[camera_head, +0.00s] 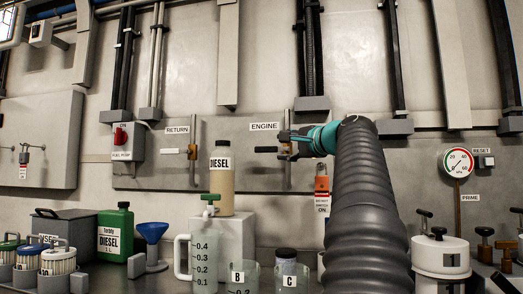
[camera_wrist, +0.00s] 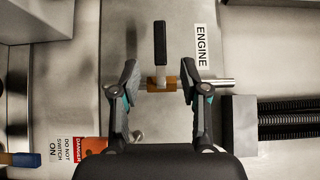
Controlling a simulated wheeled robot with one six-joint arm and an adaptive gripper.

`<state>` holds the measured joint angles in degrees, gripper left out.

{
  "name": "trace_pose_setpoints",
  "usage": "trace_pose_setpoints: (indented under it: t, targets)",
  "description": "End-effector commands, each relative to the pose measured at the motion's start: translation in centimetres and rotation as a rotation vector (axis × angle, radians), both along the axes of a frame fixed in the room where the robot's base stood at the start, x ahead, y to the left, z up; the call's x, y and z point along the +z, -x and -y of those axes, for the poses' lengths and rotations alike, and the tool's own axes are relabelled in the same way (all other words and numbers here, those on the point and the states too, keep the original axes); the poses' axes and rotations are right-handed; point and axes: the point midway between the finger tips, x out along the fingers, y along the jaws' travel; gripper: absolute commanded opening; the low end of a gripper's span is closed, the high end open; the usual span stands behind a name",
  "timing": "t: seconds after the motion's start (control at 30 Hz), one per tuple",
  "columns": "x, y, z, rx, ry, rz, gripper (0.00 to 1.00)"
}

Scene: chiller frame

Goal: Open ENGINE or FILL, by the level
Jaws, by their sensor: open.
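The ENGINE valve has a brass body (camera_wrist: 172,82) on a metal pipe and a black-tipped lever (camera_wrist: 160,42). The lever lies crosswise to the pipe; in the head view the lever (camera_head: 265,149) points left, below the ENGINE label (camera_head: 264,126). My gripper (camera_wrist: 157,78) is open, its fingers on either side of the brass body, with no clear grip on it. In the head view my gripper (camera_head: 287,142) partly hides the valve. No FILL label is readable. A clear jug (camera_head: 205,262) has marks from 0.1 to 0.4; its level cannot be told.
The RETURN valve (camera_head: 192,151) is left of ENGINE. A tan-filled DIESEL bottle (camera_head: 221,188) stands on a grey block below. A red-and-white danger tag (camera_head: 322,186) hangs beside my arm. Beakers B (camera_head: 243,276) and C stand in front. A gauge (camera_head: 458,162) is at right.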

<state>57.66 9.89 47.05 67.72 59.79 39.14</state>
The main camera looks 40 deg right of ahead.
Motion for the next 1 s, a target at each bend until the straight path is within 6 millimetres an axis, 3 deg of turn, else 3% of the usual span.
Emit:
trace_pose_setpoints:
  t: [0.3, 0.5, 0.7, 1.0]
  targets:
    - [0.2, -6.1, 0.5, 0.0, -0.001, 0.0, 0.45]
    - [0.2, -9.0, 0.7, 0.001, 0.0, 0.0, 0.45]
    - [0.1, -10.4, 0.7, 0.002, 0.0, 0.0, 0.45]
    - [0.0, -10.5, 0.8, 0.001, 0.0, 0.0, 0.45]
